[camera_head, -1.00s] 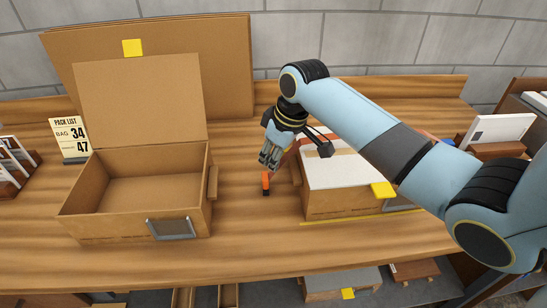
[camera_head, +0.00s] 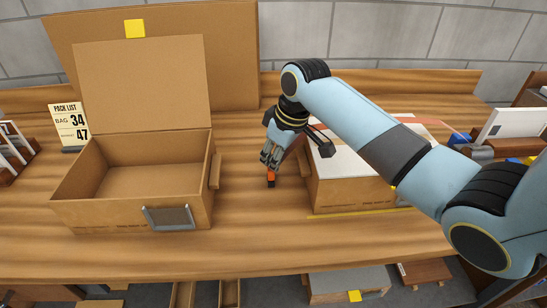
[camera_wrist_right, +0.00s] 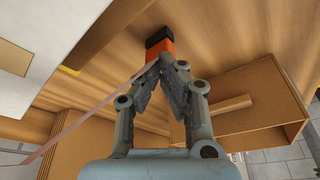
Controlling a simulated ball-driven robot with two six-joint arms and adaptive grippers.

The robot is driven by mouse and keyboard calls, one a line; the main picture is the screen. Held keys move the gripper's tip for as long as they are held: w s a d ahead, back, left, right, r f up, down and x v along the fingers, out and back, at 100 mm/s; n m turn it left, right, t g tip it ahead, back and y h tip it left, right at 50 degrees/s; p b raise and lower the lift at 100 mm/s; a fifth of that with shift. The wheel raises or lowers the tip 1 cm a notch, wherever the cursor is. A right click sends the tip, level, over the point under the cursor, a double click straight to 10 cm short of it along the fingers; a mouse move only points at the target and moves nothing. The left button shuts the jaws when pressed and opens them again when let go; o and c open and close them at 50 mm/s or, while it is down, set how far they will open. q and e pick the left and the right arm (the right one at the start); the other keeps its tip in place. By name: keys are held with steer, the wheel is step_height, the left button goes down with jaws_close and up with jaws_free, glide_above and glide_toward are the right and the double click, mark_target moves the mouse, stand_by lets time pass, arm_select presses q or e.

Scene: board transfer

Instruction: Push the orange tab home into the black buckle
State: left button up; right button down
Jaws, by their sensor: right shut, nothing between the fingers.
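The orange tab (camera_head: 271,175) stands in front of the gap between the two boxes. The black buckle (camera_head: 271,184) is just below it. In the right wrist view the orange tab (camera_wrist_right: 163,50) meets the black buckle (camera_wrist_right: 158,36) with some orange still showing. How deep the tab sits is hidden. My right gripper (camera_head: 269,163) is shut and empty, its fingertips right at the tab's upper end. The fingertips (camera_wrist_right: 162,62) hide that end in the wrist view. A thin reddish strap (camera_wrist_right: 90,110) runs from there. My left gripper is not in view.
An open, empty cardboard box (camera_head: 70,213) stands left. A closed box with a white top (camera_head: 330,165) stands right, partly behind my right arm. A pack list card (camera_head: 69,124) stands at the back left. The table front (camera_head: 150,256) is clear.

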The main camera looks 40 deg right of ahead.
steer(key=shift+f, duration=0.25)
step_height(320, 180, up, 3)
steer(key=p, duration=0.4)
steer(key=shift+r, duration=0.15)
steer(key=v, duration=1.1)
steer(key=shift+r, duration=0.35)
steer(key=shift+s+d, duration=0.1)
steer(key=shift+s, duration=0.05)
